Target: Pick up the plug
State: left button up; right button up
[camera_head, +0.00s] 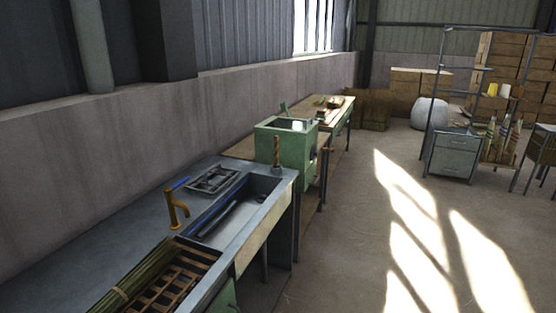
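I cannot make out a thing that is surely the plug. A blue-edged sink basin (236,215) is set in the long metal counter along the left wall. A long dark object (217,221) lies inside the basin, too dim to identify. An orange-yellow tap (176,208) stands at the basin's near left side, with a blue piece (178,184) by its top. A slim brown upright object (276,152) stands near the basin's far end. Neither of my grippers is in view.
A dark rack (213,180) lies behind the basin. Bundled straw (135,275) rests on a slatted wooden grate (172,288) in front. A green machine (286,152) and a wooden bench (335,112) stand beyond. The floor to the right is clear, up to a grey cabinet (454,155).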

aim_at(276, 137)
jog(key=i+l, duration=0.4)
jog(key=i, duration=0.2)
jog(key=i+l, duration=0.4)
jog(key=i, duration=0.2)
jog(key=i+l, duration=0.4)
jog(key=i, duration=0.2)
